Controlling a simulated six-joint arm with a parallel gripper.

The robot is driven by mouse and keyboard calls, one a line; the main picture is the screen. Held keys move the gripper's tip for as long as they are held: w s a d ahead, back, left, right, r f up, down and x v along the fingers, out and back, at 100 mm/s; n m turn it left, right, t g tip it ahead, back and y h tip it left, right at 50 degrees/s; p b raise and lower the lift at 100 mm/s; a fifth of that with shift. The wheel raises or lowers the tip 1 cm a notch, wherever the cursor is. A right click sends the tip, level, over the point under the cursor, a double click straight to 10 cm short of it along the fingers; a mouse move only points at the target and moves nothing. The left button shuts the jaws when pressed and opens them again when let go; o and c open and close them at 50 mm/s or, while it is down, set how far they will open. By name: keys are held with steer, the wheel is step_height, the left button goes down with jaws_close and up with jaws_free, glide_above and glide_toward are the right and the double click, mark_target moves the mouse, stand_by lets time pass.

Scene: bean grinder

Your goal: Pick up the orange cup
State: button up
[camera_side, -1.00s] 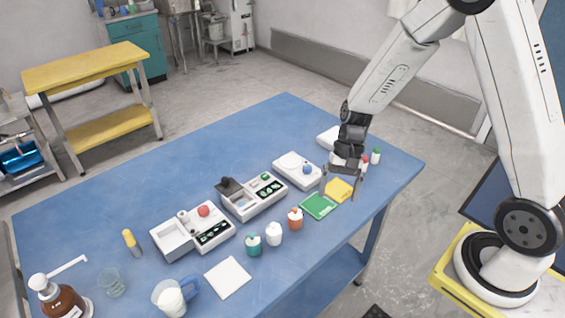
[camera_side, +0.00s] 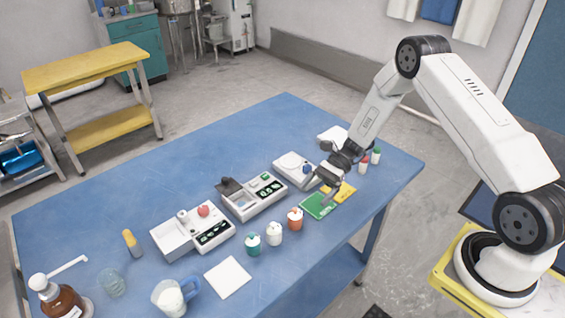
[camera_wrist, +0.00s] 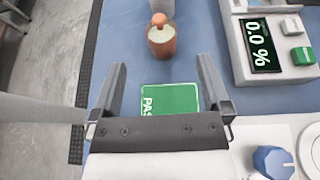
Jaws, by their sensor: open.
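The orange cup (camera_side: 295,220) stands upright on the blue table, with pale contents and an orange knob on top. It also shows in the wrist view (camera_wrist: 162,44), beyond the fingertips and roughly centred between them. My gripper (camera_side: 318,192) is open and empty, above the green card and to the upper right of the cup. In the wrist view its two fingers (camera_wrist: 160,70) are spread apart, with the green card between and below them. Nothing touches the cup.
A device with a display (camera_wrist: 262,45) stands nearby.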

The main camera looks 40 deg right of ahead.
mark_target(296, 208)
steer(key=shift+x, duration=3.9)
steer(key=shift+r, duration=0.1)
jaws_close()
steer(key=shift+r, duration=0.1)
steer(key=shift+r, duration=0.8)
steer(key=s+d+r, duration=0.1)
steer(key=s+r, duration=1)
steer(key=s, duration=0.3)
steer(key=shift+d, duration=0.2)
